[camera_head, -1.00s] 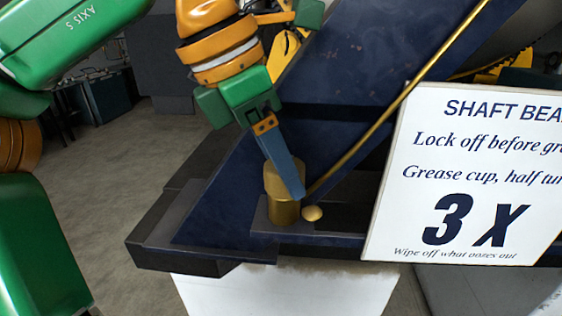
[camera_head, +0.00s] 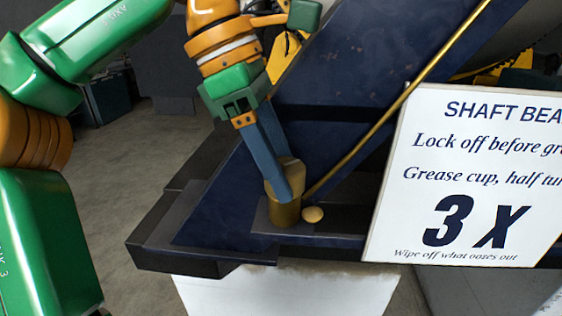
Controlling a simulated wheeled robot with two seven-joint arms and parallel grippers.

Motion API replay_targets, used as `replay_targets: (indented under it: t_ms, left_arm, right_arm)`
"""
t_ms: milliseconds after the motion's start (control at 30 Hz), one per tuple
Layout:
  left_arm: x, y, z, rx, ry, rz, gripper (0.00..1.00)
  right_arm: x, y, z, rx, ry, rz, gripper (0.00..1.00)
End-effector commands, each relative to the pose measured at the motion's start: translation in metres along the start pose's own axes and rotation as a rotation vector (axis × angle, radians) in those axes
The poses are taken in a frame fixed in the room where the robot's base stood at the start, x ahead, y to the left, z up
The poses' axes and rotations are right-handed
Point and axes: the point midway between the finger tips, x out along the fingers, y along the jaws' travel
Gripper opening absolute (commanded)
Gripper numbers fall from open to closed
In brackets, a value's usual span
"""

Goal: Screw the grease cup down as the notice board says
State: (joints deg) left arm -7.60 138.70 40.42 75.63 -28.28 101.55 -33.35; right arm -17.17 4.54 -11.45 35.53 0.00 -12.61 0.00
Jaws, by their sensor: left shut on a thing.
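The brass grease cup (camera_head: 285,213) stands on the dark ledge at the foot of the blue frame, left of the notice board. My left gripper (camera_head: 285,190) comes down from above with its blue fingers shut on the cup; the fingers hide part of its top and sides. The white notice board (camera_head: 470,180) at the right reads "Lock off before gr...", "Grease cup, half tu...", "3 X" and "Wipe off what oozes out"; its right side is cut off. My right gripper is not in view.
A thin brass pipe (camera_head: 400,100) runs up to the right from beside the cup. A small brass knob (camera_head: 313,214) sits close to the cup's right. The sloping blue frame (camera_head: 340,60) rises behind. Grey floor lies open at the left.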

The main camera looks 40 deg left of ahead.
Motion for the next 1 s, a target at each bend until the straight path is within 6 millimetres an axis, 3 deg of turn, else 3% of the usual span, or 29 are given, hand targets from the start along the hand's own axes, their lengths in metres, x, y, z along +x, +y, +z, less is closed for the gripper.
replay_targets:
  t_ms: [300, 333, 367, 1000]
  left_arm:
    - [-0.0001, 0.0, -0.0001, 0.001, 0.001, 0.0, 0.06]
    - [-0.0001, 0.0, -0.0001, 0.001, 0.001, 0.0, 0.64]
    - [-0.0001, 0.0, -0.0001, 0.001, 0.001, 0.0, 0.72]
    - [0.0, 0.0002, -0.0001, 0.0, 0.0, 0.0, 0.74]
  right_arm:
    - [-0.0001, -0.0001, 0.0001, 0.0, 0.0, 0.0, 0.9]
    - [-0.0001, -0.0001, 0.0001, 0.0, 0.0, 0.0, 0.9]
    - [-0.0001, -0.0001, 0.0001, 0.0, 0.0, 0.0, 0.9]
    - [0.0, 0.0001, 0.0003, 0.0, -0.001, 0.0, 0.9]
